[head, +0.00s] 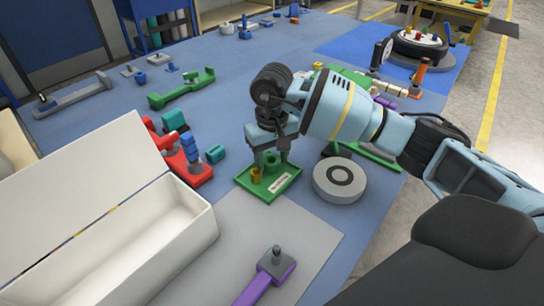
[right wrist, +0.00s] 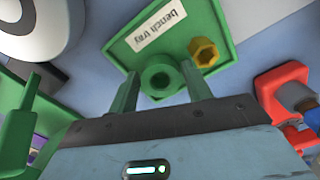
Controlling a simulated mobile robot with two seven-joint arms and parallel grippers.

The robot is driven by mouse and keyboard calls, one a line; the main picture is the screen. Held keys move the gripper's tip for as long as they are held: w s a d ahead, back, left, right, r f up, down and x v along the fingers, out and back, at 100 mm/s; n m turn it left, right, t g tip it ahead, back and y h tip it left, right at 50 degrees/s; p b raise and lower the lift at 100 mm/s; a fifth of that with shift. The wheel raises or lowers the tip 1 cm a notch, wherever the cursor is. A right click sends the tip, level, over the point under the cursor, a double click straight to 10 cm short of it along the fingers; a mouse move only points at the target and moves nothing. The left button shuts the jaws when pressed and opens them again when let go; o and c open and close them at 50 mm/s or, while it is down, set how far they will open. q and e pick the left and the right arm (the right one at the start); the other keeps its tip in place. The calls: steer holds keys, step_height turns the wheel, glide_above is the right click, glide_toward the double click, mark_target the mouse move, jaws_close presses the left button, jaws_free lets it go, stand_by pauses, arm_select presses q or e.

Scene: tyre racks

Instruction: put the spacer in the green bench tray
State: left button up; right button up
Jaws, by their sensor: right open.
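The green bench tray (head: 265,197) lies on the blue bench top near the middle of the head view. It also shows in the right wrist view (right wrist: 203,25), with its white label. A green round piece with a centre hole, which looks like the spacer (right wrist: 160,81), stands in the tray; it shows in the head view too (head: 271,161). A yellow hexagonal nut (right wrist: 203,51) is beside it in the tray. My right gripper (head: 271,156) is open, pointing down over the tray, with its fingers on either side of the green piece. My left gripper is not in view.
A grey disc (head: 340,181) with a dark ring lies right of the tray. A red holder (head: 187,165) with blue parts stands to its left. A long white open box (head: 165,225) fills the lower left. A purple-handled tool (head: 268,275) lies on the grey mat (head: 220,240) in front.

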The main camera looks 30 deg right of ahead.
step_height(320, 180, up, 12)
steer(key=shift+r, duration=0.15)
stand_by(0.4)
